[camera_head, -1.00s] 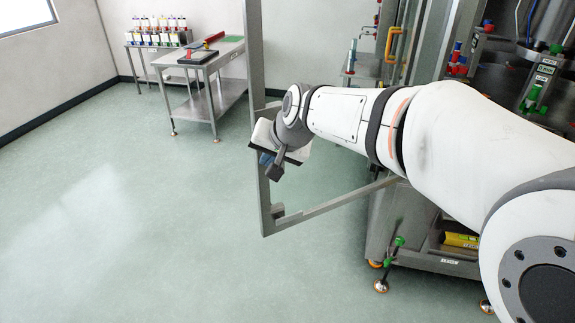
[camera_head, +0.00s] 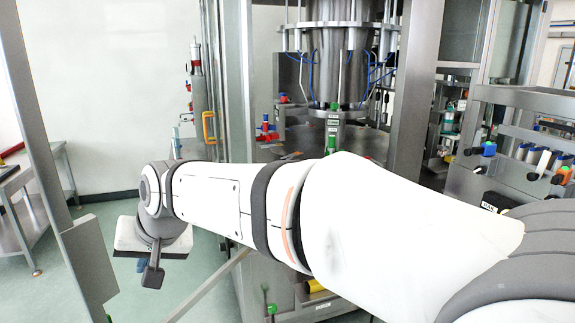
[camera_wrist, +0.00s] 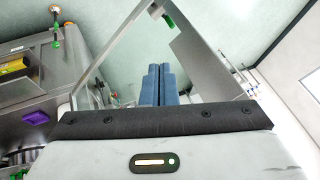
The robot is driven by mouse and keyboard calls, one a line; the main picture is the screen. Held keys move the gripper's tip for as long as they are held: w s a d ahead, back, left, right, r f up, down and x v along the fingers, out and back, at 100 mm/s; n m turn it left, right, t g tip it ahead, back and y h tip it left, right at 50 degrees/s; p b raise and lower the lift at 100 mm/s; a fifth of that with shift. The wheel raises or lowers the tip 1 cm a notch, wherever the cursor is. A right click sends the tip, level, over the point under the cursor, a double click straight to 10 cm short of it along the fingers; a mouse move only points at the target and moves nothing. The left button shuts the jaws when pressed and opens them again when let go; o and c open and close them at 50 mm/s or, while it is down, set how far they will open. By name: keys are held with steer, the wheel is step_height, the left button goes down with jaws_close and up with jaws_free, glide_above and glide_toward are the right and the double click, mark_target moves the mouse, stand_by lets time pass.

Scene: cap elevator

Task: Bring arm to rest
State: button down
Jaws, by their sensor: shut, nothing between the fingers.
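My gripper shows in the wrist view (camera_wrist: 158,72), where its two blue fingers lie side by side, shut and empty. In the head view my white arm stretches across the picture from lower right to the left, and its wrist hangs at the left with the blue fingers mostly hidden. The fingers are over open floor near a grey metal door frame (camera_wrist: 135,30), and I cannot tell how far apart they are.
A steel machine with a large cylinder (camera_head: 342,65) stands behind my arm. A metal table (camera_head: 30,190) is at far left. A purple block (camera_wrist: 35,117) lies in the machine's base.

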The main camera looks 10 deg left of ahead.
steer(key=w+d+f+m+t+h, duration=0.1)
steer(key=w+d+f+h, duration=0.1)
steer(key=d, duration=1.1)
steer(key=w+d+f+m+h, duration=0.1)
steer(key=w+d+f+m, duration=0.1)
steer(key=d, duration=1.1)
steer(key=s+d+f+m+h, duration=0.1)
steer(key=s+d+f, duration=0.2)
steer(key=d, duration=0.6)
steer(key=s+d+f+m+h, duration=0.1)
steer(key=s+d+f+h, duration=0.1)
steer(key=s+d+f, duration=0.2)
steer(key=s+d, duration=0.3)
steer(key=d, duration=0.2)
steer(key=shift+s+d+m, duration=0.3)
steer(key=shift+s+d, duration=0.1)
steer(key=shift+f, duration=0.1)
